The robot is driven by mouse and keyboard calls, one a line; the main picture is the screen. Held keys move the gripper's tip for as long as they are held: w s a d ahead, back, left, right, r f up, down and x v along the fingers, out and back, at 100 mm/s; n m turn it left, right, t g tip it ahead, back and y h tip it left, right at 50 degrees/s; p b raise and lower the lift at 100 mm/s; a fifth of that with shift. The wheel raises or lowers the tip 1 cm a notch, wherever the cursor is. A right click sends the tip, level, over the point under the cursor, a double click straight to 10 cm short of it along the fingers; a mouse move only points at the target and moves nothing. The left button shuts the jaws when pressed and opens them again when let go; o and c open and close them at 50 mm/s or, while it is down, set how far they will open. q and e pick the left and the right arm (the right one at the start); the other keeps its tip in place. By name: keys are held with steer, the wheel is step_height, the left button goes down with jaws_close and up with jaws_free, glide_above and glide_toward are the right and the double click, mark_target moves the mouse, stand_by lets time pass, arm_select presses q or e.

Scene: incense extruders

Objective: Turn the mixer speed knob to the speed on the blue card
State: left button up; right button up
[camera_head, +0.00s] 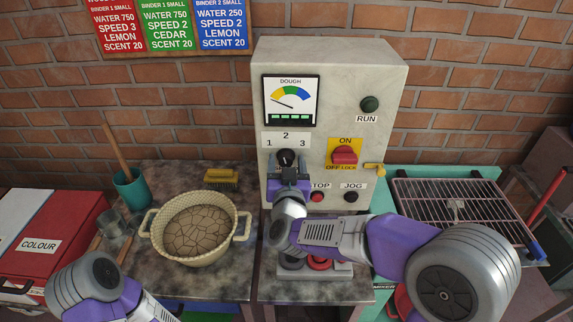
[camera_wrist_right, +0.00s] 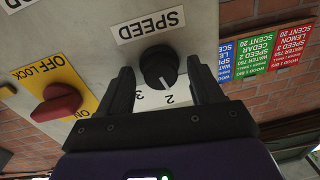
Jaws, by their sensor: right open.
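The black speed knob (camera_head: 286,158) is on the mixer's pale front panel, below the numbers 1, 2 and 3. In the right wrist view, which is upside down, the knob (camera_wrist_right: 157,66) has a white pointer line directed toward the 2. My right gripper (camera_head: 288,172) is at the knob; its open fingers (camera_wrist_right: 160,66) stand on either side of it with visible gaps. The blue card (camera_head: 220,24) on the brick wall reads SPEED 2; it also shows in the wrist view (camera_wrist_right: 226,62). My left arm enters at lower left, its gripper out of view.
The red ON/OFF LOCK switch (camera_head: 344,156) is right of the knob. A red stop button (camera_head: 317,196) and the JOG button (camera_head: 351,196) are below. A cream pot (camera_head: 197,255) stands on the left table, a wire rack (camera_head: 455,205) at right.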

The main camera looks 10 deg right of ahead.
steer(key=c, duration=1.1)
steer(key=shift+o, duration=0.2)
steer(key=shift+f+m+b, duration=0.15)
steer(key=shift+m+b, duration=0.65)
steer(key=shift+b, duration=0.15)
steer(key=shift+m+b, duration=0.45)
steer(key=shift+m, duration=0.25)
steer(key=o, duration=1.1)
steer(key=shift+c, duration=0.2)
